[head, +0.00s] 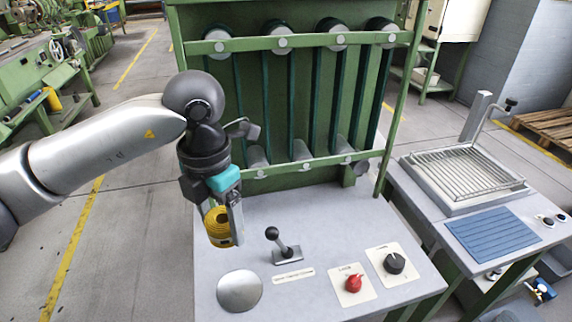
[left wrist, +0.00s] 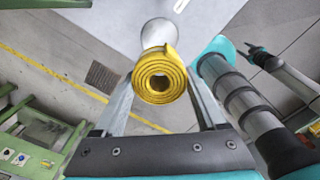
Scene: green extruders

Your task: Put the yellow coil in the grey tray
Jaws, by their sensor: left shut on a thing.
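The yellow coil (head: 218,226) is a rolled yellow strip. My left gripper (head: 229,222) is shut on it and holds it above the left part of the grey worktop. In the left wrist view the coil (left wrist: 160,78) sits between the two fingers (left wrist: 160,95), its spiral end facing the camera. A shallow grey tray-like unit (head: 424,184) with a wire rack over it stands on the right bench, well apart from the coil. I cannot tell for sure whether it is the grey tray.
A lever (head: 285,248), a red knob (head: 353,284), a black knob (head: 394,263) and a round metal disc (head: 239,291) are on the worktop. A green frame (head: 300,170) rises behind it. A ribbed blue mat (head: 494,233) lies on the right bench.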

